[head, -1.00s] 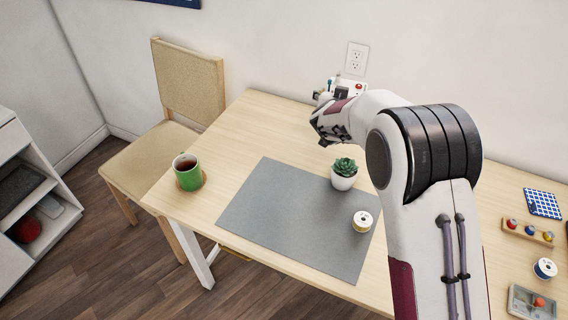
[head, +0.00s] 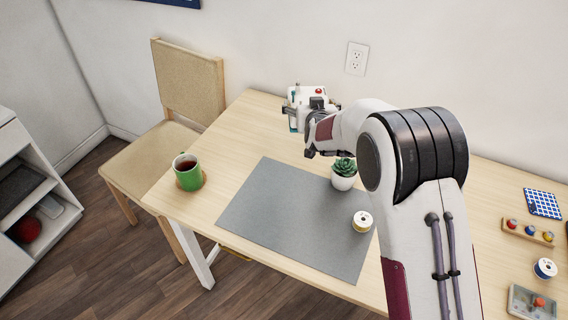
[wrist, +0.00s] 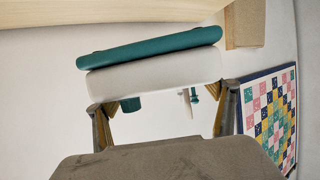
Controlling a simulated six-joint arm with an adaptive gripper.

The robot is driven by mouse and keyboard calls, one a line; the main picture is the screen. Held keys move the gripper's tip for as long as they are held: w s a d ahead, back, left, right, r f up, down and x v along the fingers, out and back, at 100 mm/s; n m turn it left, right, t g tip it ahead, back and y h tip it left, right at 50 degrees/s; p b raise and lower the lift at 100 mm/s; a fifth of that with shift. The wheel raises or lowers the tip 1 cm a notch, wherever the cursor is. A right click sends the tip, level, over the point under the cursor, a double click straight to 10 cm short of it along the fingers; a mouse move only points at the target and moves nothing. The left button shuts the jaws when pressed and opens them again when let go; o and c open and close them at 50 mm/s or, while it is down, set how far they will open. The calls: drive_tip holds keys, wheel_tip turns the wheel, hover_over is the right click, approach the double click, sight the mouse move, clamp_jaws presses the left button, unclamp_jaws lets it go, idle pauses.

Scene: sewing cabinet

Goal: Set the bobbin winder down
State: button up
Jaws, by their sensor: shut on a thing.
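The bobbin winder (head: 318,94) is a small white device with a red knob and a teal base. In the head view it is at the far left part of the table, near the wall, with my gripper (head: 313,110) on its near side. In the wrist view the winder's white body and teal base (wrist: 150,48) lie between my two fingers (wrist: 165,115), which press on its sides. The table surface shows beyond the teal base; I cannot tell whether the base touches it.
A grey mat (head: 280,215) holds a potted succulent (head: 343,174) and a thread spool (head: 362,221). A green mug (head: 189,175) stands at the table's left edge by a chair (head: 185,100). Sewing items, including a spool rack (head: 527,232), lie at the right.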

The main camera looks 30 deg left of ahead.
drive_tip(key=shift+s+a+f+n+g+y, duration=0.25)
drive_tip(key=shift+s+a+f+n+y, duration=0.2)
drive_tip(key=shift+s+a, duration=0.15)
drive_tip(key=shift+s+a+f+n+g+y, duration=0.25)
drive_tip(key=shift+s+a+f+n+y, duration=0.15)
drive_tip(key=shift+a, duration=0.25)
drive_tip(key=s+a+f+n+g+y, duration=0.1)
drive_tip(key=s+a+f, duration=0.1)
drive_tip(key=s+f, duration=0.2)
drive_tip(key=shift+s+f+n, duration=0.15)
drive_tip(key=shift+f+n, duration=0.2)
drive_tip(key=shift+f, duration=0.2)
drive_tip(key=shift+a+y, duration=0.1)
drive_tip(key=shift+y, duration=0.15)
drive_tip(key=shift+f, duration=0.1)
drive_tip(key=shift+f, duration=3.05)
drive_tip(key=shift+f, duration=0.1)
drive_tip(key=shift+f, duration=1.75)
drive_tip(key=shift+f, duration=0.15)
